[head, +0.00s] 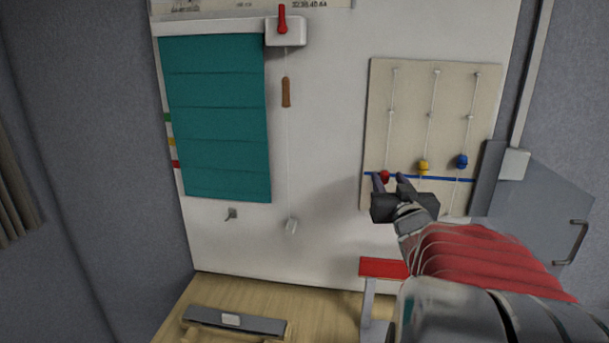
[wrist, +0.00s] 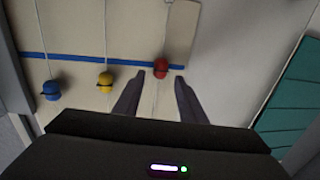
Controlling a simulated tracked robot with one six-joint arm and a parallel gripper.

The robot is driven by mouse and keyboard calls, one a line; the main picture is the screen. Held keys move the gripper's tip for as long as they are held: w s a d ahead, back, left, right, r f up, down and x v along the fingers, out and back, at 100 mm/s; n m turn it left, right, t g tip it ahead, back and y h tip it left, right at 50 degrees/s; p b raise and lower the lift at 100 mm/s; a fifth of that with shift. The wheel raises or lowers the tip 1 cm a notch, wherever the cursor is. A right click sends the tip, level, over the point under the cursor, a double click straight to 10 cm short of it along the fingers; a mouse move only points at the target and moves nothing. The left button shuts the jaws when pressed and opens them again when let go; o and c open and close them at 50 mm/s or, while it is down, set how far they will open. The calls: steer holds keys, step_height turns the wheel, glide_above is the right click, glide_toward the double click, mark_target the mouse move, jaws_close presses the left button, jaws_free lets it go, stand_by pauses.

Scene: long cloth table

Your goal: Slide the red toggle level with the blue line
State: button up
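The red toggle (head: 384,176) is at the left end of the blue line (head: 447,179) on a beige board (head: 400,130). In the wrist view the red toggle (wrist: 160,68) overlaps the blue line (wrist: 75,60) and looks level with it. My gripper (head: 390,179) is in front of the toggle, its fingers apart. In the wrist view my gripper (wrist: 160,78) is open, with the toggle just beyond and between the fingertips. No clear contact shows. In the head view the fingers partly cover the toggle.
A yellow toggle (head: 423,167) and a blue toggle (head: 461,161) sit on cords to the right, slightly above the line. A teal blind (head: 217,118) hangs at left, beside a pull cord with a brown handle (head: 286,92). A red-topped stand (head: 383,268) is below.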

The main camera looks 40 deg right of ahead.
steer(key=v, duration=0.5)
steer(key=shift+s+a, duration=0.2)
steer(key=shift+s, duration=0.2)
